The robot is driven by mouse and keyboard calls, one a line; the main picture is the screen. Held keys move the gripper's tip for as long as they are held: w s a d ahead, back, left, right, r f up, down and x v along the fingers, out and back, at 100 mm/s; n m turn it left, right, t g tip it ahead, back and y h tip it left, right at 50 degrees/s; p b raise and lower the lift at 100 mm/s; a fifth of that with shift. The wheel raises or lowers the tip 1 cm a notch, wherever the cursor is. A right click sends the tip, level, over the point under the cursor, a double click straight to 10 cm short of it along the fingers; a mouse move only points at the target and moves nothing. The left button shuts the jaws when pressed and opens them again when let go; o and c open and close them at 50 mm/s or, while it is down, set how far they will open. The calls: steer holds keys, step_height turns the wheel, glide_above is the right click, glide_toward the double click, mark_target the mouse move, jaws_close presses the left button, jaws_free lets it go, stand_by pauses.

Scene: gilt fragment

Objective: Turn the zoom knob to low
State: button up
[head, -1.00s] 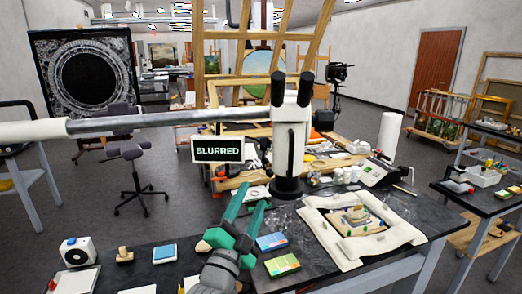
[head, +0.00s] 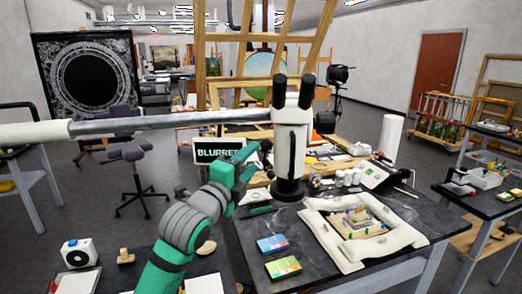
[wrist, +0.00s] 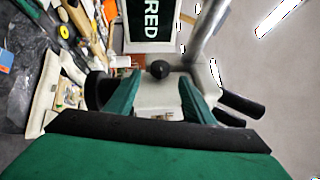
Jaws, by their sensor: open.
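The white microscope (head: 291,145) with black eyepieces stands on the dark table, its long arm running left. A round black knob (wrist: 159,69) shows on its pale body in the wrist view. I cannot make out a setting mark on it, and I cannot pick it out in the head view. A small screen (head: 213,151) beside the microscope reads "BLURRED", partly covered by my gripper. My green gripper (head: 248,160) is left of the microscope body. In the wrist view its open fingers (wrist: 157,88) straddle the line to the knob, which appears just beyond the tips, apparently untouched.
A padded white frame (head: 325,240) with a small fragment lies on the table right of the microscope. Colour cards (head: 283,267) lie at the front edge. Bottles and a white roll (head: 389,134) stand behind. The microscope's long arm (head: 170,121) crosses above my gripper.

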mark_target(266, 146)
steer(key=x, duration=0.7)
steer(key=shift+f, duration=0.1)
steer(key=shift+c, duration=0.4)
steer(key=shift+a, duration=0.15)
steer(key=c, duration=1)
